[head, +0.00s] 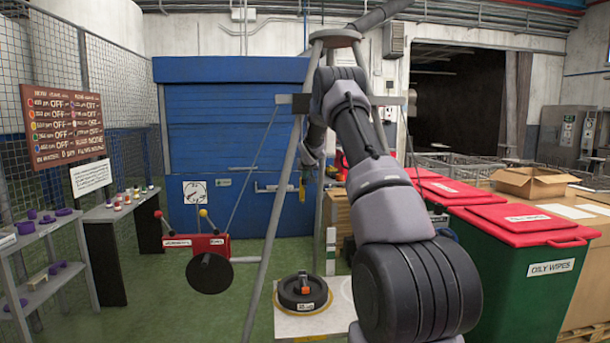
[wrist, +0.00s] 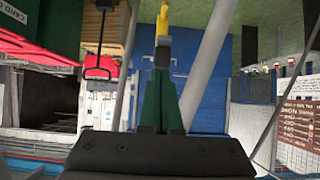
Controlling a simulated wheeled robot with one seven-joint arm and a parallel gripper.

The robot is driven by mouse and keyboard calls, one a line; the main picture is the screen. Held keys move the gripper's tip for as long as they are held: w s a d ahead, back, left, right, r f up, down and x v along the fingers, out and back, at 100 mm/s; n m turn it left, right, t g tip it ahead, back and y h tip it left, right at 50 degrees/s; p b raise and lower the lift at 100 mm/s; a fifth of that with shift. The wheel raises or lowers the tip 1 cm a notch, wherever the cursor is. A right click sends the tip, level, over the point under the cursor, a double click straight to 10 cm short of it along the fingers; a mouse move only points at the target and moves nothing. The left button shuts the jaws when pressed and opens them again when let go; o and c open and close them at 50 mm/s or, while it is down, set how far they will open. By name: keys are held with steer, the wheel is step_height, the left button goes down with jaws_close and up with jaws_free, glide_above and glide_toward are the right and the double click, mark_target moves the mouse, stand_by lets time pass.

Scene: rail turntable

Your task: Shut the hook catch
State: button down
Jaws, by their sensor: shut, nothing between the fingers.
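My gripper (head: 302,188) hangs near the tripod's middle in the head view, in front of the blue shutter (head: 235,120). I cannot pick out the hook catch with certainty. A thin pale bar (head: 280,187) with a small fitting at its left end lies across the blue shutter, partly hidden by a tripod leg. It may be the catch, but it is too small to tell whether it is hooked. No contact between gripper and bar shows.
Grey tripod legs (head: 272,235) stand around my gripper. A black disc (head: 303,292) with an orange knob sits low on a pale stand. Red-lidded bins (head: 520,265) fill the right; shelves (head: 45,232) stand left. Green floor lies between.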

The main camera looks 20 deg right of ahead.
mark_target(305, 183)
steer(key=shift+s+a+f+t+h, duration=0.1)
steer(key=shift+s+f+t+h, duration=0.15)
steer(key=shift+f+t, duration=0.35)
steer(key=shift+s+a+f+t+h, duration=0.1)
steer(key=shift+s+f+t+h, duration=0.1)
steer(key=shift+f+t, duration=0.4)
steer(key=shift+s+d+f, duration=0.1)
steer(key=shift+s+f, duration=0.05)
steer(key=shift+f, duration=0.2)
step_height(305, 183, down, 4)
steer(key=shift+r, duration=0.85)
